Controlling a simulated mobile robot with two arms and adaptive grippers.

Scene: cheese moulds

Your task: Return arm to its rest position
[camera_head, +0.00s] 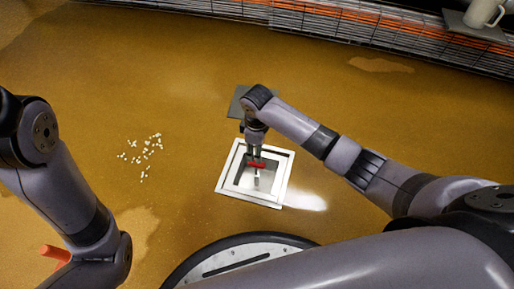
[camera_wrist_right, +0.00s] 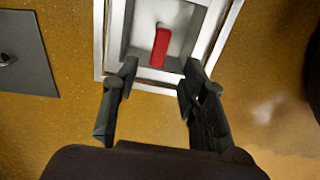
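My right arm reaches in from the right in the head view, and its gripper (camera_head: 256,158) points down over a square metal floor drain (camera_head: 224,185). In the right wrist view the two dark fingers of the right gripper (camera_wrist_right: 159,80) are apart with nothing between them. A red piece (camera_wrist_right: 160,47) lies beyond the fingertips inside the drain frame (camera_wrist_right: 112,40); it also shows in the head view (camera_head: 257,164). My left arm is bent at the left edge of the head view; its gripper is out of view.
A dark grey plate (camera_wrist_right: 28,55) lies on the floor beside the drain, partly behind my right arm in the head view (camera_head: 238,102). Small white bits (camera_head: 144,146) are scattered on the wet ochre floor. A wire rack (camera_head: 330,22) runs along the back.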

